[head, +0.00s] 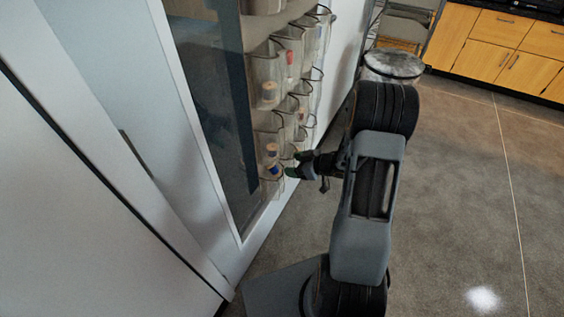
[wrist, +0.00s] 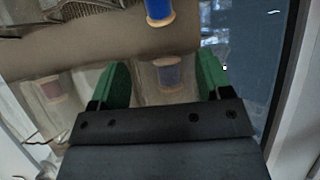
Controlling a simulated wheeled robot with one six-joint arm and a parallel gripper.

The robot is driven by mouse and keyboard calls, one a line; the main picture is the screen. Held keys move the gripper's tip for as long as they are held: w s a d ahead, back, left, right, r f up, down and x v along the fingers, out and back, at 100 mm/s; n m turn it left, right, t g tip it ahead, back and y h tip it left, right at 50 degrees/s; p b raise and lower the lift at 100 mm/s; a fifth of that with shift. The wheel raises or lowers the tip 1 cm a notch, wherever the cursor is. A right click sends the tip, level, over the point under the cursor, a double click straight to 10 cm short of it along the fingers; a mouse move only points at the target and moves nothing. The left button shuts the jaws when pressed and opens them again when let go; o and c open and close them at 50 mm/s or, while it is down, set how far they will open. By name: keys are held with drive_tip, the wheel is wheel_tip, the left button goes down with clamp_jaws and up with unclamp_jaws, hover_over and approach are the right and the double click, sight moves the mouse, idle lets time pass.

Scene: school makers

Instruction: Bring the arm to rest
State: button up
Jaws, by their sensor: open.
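My gripper (head: 296,164) is in front of a hanging organizer with clear pockets (head: 268,120). In the wrist view my gripper (wrist: 163,85) has its two green fingers apart with nothing held between them. A spool with blue thread (wrist: 159,10) shows above the fingers in the wrist view; in the head view a blue spool (head: 274,170) sits in a low pocket just left of the fingertips. A dull spool (wrist: 168,74) shows behind clear plastic between the fingers. My arm reaches up from the lower middle and bends toward the pockets.
The organizer hangs on a white door or panel (head: 262,235). A round bin with a clear liner (head: 393,66) stands behind my arm. Wooden cabinets (head: 520,70) line the back right. The grey floor (head: 460,190) to the right is clear.

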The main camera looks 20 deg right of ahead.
drive_tip(key=s+d+f+m+g+h+p, duration=0.15)
drive_tip(key=s+d+m+h, duration=0.3)
drive_tip(key=d+h, duration=0.55)
drive_tip(key=s+d+r+m+g+h+p, duration=0.1)
drive_tip(key=s+d+r+m+g+p, duration=0.2)
drive_tip(key=r, duration=0.4)
drive_tip(key=s+a+r+y+p, duration=0.1)
drive_tip(key=s+a+r+p, duration=0.2)
drive_tip(key=a+r, duration=0.4)
drive_tip(key=s+a+r+p, duration=0.4)
drive_tip(key=a+r, duration=0.2)
drive_tip(key=r, duration=0.6)
drive_tip(key=s+a+r+m+y+p, duration=0.1)
drive_tip(key=s+a+r+p, duration=0.2)
drive_tip(key=a+r, duration=0.4)
wheel_tip(320, 180, up, 4)
drive_tip(key=shift+s+a+f+g+y+p, duration=0.15)
drive_tip(key=shift+s+a+g+y+p, duration=0.25)
drive_tip(key=shift+p, duration=0.45)
